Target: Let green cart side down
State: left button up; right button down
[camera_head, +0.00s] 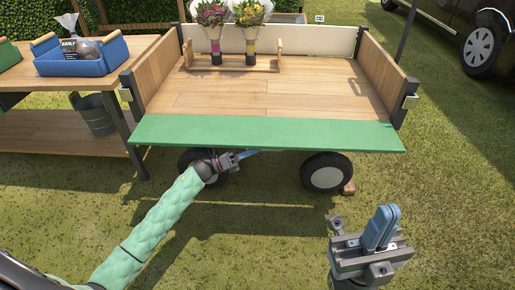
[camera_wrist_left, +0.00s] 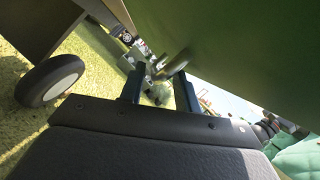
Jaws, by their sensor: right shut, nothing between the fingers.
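The green cart side (camera_head: 265,133) is folded outward at the front of the wooden cart bed (camera_head: 270,95), looking roughly level with it or sloping slightly. My left gripper (camera_head: 247,154) is under its front edge, with the fingertips partly hidden by the panel. In the left wrist view the panel's dark green underside (camera_wrist_left: 240,45) fills the upper right. The two left fingers (camera_wrist_left: 160,88) stand apart with nothing between them; I cannot tell whether they touch the panel. My right gripper (camera_head: 381,228) is in front of the cart at the lower right, its blue fingers together and empty.
Two flower bouquets (camera_head: 212,15) stand in a wooden rack (camera_head: 270,62) on the cart. A wooden table (camera_head: 115,62) with a blue crate (camera_head: 82,58) is at left. Cart wheels (camera_head: 326,172) are below the panel. Grass in front is clear.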

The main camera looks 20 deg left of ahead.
pick_arm(q)
jog(key=shift+p+v, duration=0.35)
jog(key=shift+v, duration=2.3)
jog(key=shift+f, duration=0.1)
